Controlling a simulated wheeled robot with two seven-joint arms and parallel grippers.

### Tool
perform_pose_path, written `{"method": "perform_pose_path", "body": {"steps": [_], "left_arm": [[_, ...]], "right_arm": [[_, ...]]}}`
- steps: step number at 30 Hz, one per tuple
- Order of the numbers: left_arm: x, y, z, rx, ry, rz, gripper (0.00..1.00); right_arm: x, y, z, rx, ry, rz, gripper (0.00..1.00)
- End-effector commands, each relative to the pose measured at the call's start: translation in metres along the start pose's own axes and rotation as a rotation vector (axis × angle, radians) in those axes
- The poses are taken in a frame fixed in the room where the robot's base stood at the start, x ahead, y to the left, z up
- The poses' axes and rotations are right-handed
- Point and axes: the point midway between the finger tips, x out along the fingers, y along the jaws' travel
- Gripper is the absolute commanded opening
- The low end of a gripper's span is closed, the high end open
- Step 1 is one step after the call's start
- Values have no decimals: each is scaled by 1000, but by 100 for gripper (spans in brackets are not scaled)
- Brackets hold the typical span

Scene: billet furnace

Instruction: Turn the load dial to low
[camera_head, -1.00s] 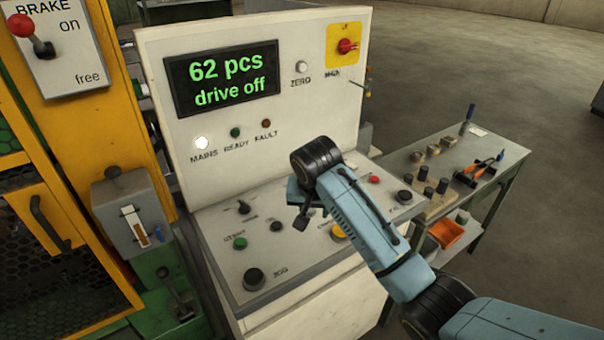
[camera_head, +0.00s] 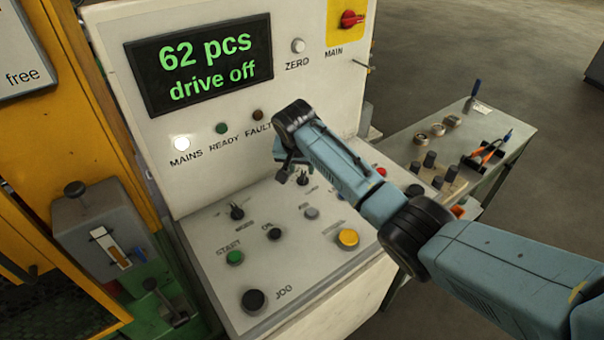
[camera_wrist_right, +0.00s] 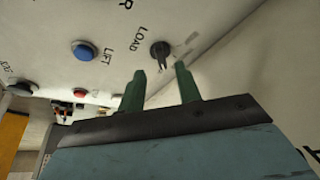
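The load dial (camera_wrist_right: 160,50) is a small black knob on the pale panel, with the word LOAD beside it in the right wrist view. In the head view a black knob (camera_head: 303,178), which looks like this dial, sits just right of my gripper. My right gripper (camera_wrist_right: 160,70) has two green fingers spread apart with nothing between them. The dial lies just past the fingertips, near the gap; I cannot tell whether they touch it. In the head view my right gripper (camera_head: 288,172) is over the back of the sloping panel, partly hidden by its wrist. My left gripper is out of view.
A blue lift button (camera_wrist_right: 85,50) and a red button (camera_wrist_right: 80,92) are near the dial. A mode dial (camera_head: 237,212), green start button (camera_head: 235,257) and yellow button (camera_head: 347,238) share the panel. The upright display board (camera_head: 330,110) rises close behind.

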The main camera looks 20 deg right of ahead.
Motion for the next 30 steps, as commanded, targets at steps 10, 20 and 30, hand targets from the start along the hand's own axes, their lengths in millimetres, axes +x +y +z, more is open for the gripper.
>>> {"method": "perform_pose_path", "body": {"steps": [10,20,30], "left_arm": [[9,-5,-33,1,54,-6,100],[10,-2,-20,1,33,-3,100],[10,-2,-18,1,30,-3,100]], "right_arm": [[42,-1,0,0,0,-1,34],[46,-1,0,-1,1,-2,34],[46,-1,0,-1,1,-2,0]]}}
